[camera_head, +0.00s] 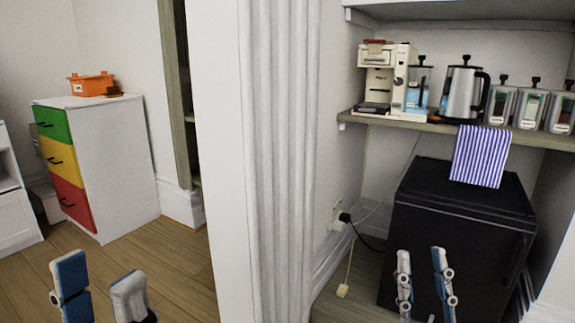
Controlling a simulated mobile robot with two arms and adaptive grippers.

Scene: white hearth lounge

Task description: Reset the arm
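My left gripper (100,290) shows at the bottom left, above the wooden floor. Its two fingertips stand apart with nothing between them. My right gripper (423,275) shows at the bottom right, in front of the black mini fridge. Its two fingers are also apart, with only the fridge's dark side seen between them. Both arms are below the picture edge and hidden.
A white wall and column (227,150) separate the two sides. A shelf (430,124) holds a coffee machine (378,78), kettle (464,93), canisters and a striped towel (480,156). The black fridge (455,225) stands below. A colourful drawer cabinet (115,160) stands left; floor before it is clear.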

